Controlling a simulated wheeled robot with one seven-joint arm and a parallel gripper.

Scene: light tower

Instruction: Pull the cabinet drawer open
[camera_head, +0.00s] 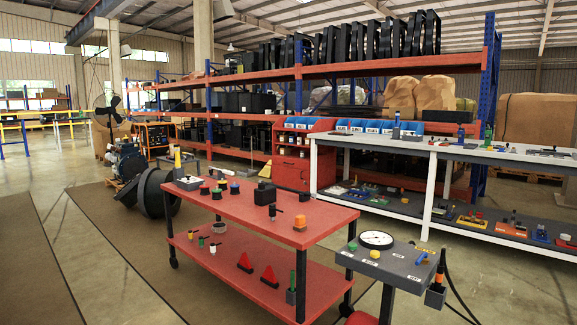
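A red cabinet (291,172) stands on the floor behind the red cart, left of the long white-framed bench. Its front faces the camera and has small items or fittings in its upper part, too small to tell apart. I cannot make out a drawer standing out from it. Blue bins (300,123) sit at its top. The bench's left end is close to its right side. My gripper is not in view.
A red two-tier cart (245,208) with small parts stands in front of the cabinet. A grey gauge stand (390,262) is at the lower right. The white-framed bench (430,150) runs to the right. Open floor (120,265) lies to the left.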

